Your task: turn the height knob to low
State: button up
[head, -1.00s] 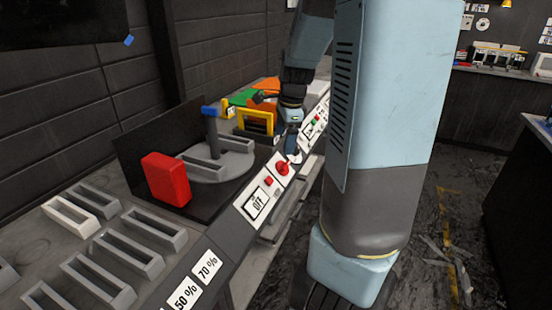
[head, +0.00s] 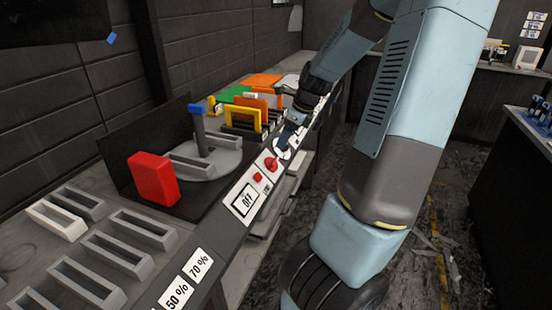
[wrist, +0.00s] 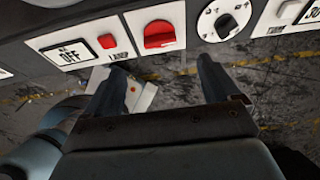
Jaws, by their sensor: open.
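The sloped control panel shows in the wrist view with a red knob (wrist: 160,34) on a white plate and a round black dial (wrist: 222,20) with a white-marked rim to its right. I cannot read a height label on either control. The red knob also shows in the head view (head: 271,163). My gripper (wrist: 162,66) is open and empty in the wrist view. Its fingers point toward the panel, in front of and below the red knob and dial, apart from both. In the head view my gripper (head: 287,133) is over the panel, beyond the red knob, and partly hides the controls there.
An OFF display (wrist: 68,54) and a red button (wrist: 107,41) labelled LASER sit left of the red knob. On the bench stand a red block (head: 152,179), a grey round base with a blue-topped post (head: 203,135), and coloured frames (head: 245,115).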

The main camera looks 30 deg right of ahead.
aim_at(274, 160)
jog(key=x, duration=1)
jog(key=shift+a+f, duration=0.1)
jog(key=shift+f, duration=0.25)
jog(key=shift+w, duration=0.1)
jog(key=c, duration=1.1)
